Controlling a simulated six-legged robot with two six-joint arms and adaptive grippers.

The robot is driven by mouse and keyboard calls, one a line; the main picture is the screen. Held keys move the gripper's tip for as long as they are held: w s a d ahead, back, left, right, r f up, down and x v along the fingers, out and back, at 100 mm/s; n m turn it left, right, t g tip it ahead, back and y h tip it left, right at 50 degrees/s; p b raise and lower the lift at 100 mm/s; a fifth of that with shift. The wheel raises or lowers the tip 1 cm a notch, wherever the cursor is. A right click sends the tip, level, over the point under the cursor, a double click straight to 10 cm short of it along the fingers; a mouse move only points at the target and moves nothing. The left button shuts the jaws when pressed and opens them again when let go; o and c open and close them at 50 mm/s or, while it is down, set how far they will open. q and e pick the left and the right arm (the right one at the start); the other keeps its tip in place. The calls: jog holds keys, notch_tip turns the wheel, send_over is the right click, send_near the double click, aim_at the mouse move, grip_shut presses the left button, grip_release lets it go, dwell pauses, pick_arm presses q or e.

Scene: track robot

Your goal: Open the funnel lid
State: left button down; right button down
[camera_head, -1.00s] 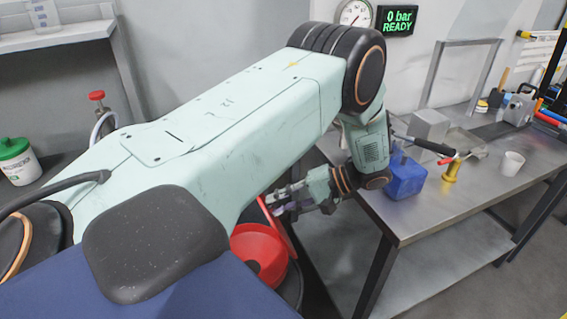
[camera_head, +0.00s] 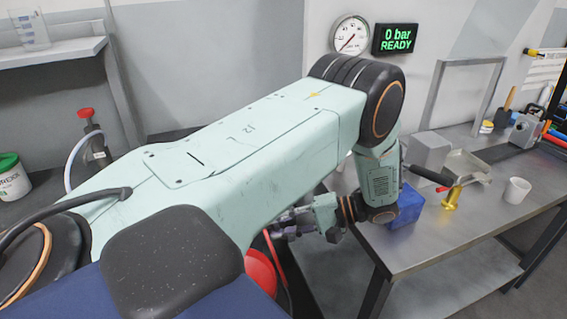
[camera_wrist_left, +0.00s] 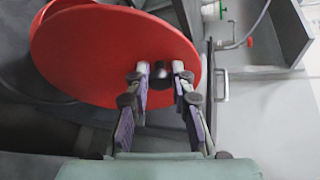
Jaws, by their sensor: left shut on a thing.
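The red round funnel lid (camera_wrist_left: 90,52) fills the upper left of the left wrist view. Its small black knob (camera_wrist_left: 161,80) sits between my left fingertips. My left gripper (camera_wrist_left: 163,72) is shut on this knob. In the head view my left gripper (camera_head: 276,230) reaches down to the left beside the table. The red funnel (camera_head: 261,270) shows below it, mostly hidden behind my left arm. A thin red edge of the lid (camera_head: 276,256) stands steeply tilted at the funnel's right side. My right gripper is not in view.
A metal table (camera_head: 430,240) on the right holds a blue block (camera_head: 408,207), a brass part (camera_head: 452,198), a white cup (camera_head: 517,190) and a metal pan (camera_head: 466,166). A gauge (camera_head: 350,35) and a "0 bar READY" display (camera_head: 395,39) hang on the wall. A red-topped valve (camera_head: 87,114) stands left.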

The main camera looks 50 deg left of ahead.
pick_arm(q)
jog(key=shift+w, duration=0.1)
dwell(0.3)
jog(key=c, duration=1.1)
grip_release()
jog(key=shift+a, duration=0.1)
jog(key=shift+c, duration=0.2)
jog(key=v, duration=0.7)
jog(key=shift+w+d, duration=0.15)
jog(key=shift+d, duration=0.05)
